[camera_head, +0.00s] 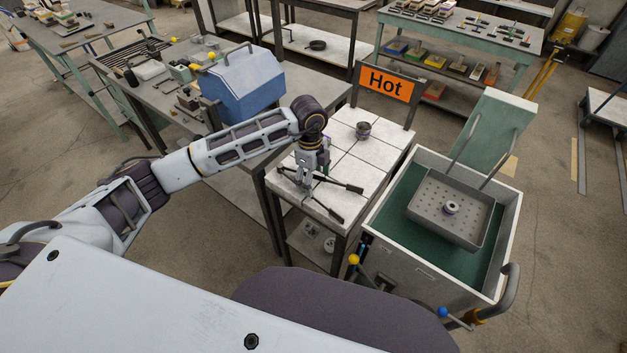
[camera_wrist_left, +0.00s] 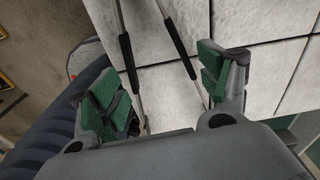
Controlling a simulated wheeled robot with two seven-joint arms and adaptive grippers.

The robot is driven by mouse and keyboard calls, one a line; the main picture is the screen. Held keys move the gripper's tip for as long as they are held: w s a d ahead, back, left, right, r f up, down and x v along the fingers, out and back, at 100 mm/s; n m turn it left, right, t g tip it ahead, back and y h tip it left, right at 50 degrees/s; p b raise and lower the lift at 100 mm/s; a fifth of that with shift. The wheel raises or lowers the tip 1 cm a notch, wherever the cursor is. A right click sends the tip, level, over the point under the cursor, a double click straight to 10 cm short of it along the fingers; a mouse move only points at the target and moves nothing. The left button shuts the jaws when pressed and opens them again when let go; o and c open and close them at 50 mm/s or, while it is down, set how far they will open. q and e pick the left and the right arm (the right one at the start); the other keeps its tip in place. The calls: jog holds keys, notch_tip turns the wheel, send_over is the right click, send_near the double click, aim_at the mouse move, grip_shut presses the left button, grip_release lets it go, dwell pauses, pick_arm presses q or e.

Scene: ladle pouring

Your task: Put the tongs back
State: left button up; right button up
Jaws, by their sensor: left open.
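The tongs (camera_head: 345,186) lie on the white tiled tabletop (camera_head: 377,160), with two dark handles spread in a narrow V toward the right. In the left wrist view the tongs (camera_wrist_left: 178,42) show as two thin metal arms with dark grips. My left gripper (camera_head: 312,182) points down over the tongs, close to the tabletop. In the left wrist view its green-padded fingers (camera_wrist_left: 163,88) are wide apart, with the tongs' arms running between them. Nothing is clamped. The gripper hides part of the tongs. My right gripper is not in view.
A small metal cup-like part (camera_head: 363,130) stands farther back on the tiles. An orange "Hot" sign (camera_head: 387,83) rises behind. To the right is an open tank (camera_head: 390,215) with a perforated tray (camera_head: 425,203) holding a ring. A blue box (camera_head: 245,85) stands on the left bench.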

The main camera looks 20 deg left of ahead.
pick_arm(q)
notch_tip(320, 180, up, 11)
jog(key=shift+w+a+b, duration=0.15)
jog(key=shift+a+b, duration=0.2)
dwell(0.8)
